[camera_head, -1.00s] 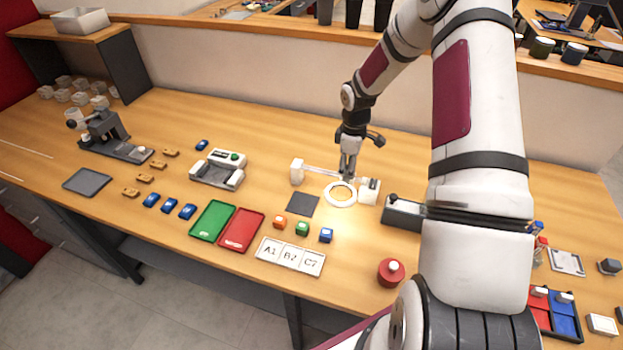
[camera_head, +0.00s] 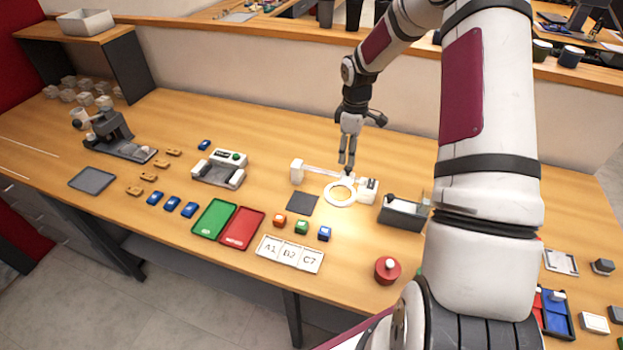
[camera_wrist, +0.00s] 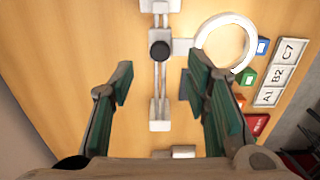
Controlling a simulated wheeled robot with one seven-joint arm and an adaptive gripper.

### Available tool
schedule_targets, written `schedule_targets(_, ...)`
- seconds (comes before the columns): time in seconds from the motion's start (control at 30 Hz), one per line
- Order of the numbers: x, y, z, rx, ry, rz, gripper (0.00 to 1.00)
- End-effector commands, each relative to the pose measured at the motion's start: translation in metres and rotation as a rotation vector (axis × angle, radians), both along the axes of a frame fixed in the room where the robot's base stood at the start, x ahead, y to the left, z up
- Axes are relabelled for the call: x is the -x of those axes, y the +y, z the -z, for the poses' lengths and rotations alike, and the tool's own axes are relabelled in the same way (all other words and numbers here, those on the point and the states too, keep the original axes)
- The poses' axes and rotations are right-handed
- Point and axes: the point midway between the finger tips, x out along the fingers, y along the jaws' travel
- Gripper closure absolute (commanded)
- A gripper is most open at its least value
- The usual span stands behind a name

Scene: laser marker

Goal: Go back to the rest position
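My gripper (camera_head: 347,162) is in the air above the white rail device at the back middle of the table. In the wrist view my gripper (camera_wrist: 160,82) is open, its two green-padded fingers wide apart with nothing between them. The white rail (camera_head: 322,171) has a black round knob (camera_wrist: 160,51) on it. The knob lies beyond the fingertips and apart from them. A white ring (camera_head: 340,193) lies beside the rail on the table.
A dark square pad (camera_head: 302,204), coloured cubes (camera_head: 280,220) and the A1/B2/C7 plate (camera_head: 289,254) lie in front. Green (camera_head: 213,219) and red (camera_head: 242,228) trays are to the left. A black box (camera_head: 402,213) and a red button (camera_head: 387,270) are to the right.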

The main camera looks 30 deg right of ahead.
Motion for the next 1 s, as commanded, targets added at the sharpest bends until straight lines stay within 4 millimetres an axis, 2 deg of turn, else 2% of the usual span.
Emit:
schedule_targets(0.47,0.000,0.000,-0.001,0.000,0.000,0.000,0.57)
schedule_targets(0.57,-0.001,0.004,-0.009,0.008,-0.004,0.005,0.57)
schedule_targets(0.67,-0.002,0.012,-0.031,0.033,-0.015,0.025,0.57)
schedule_targets(0.77,0.001,0.027,-0.065,0.067,-0.036,0.061,0.57)
schedule_targets(1.0,0.025,0.070,-0.147,0.130,-0.113,0.192,0.57)
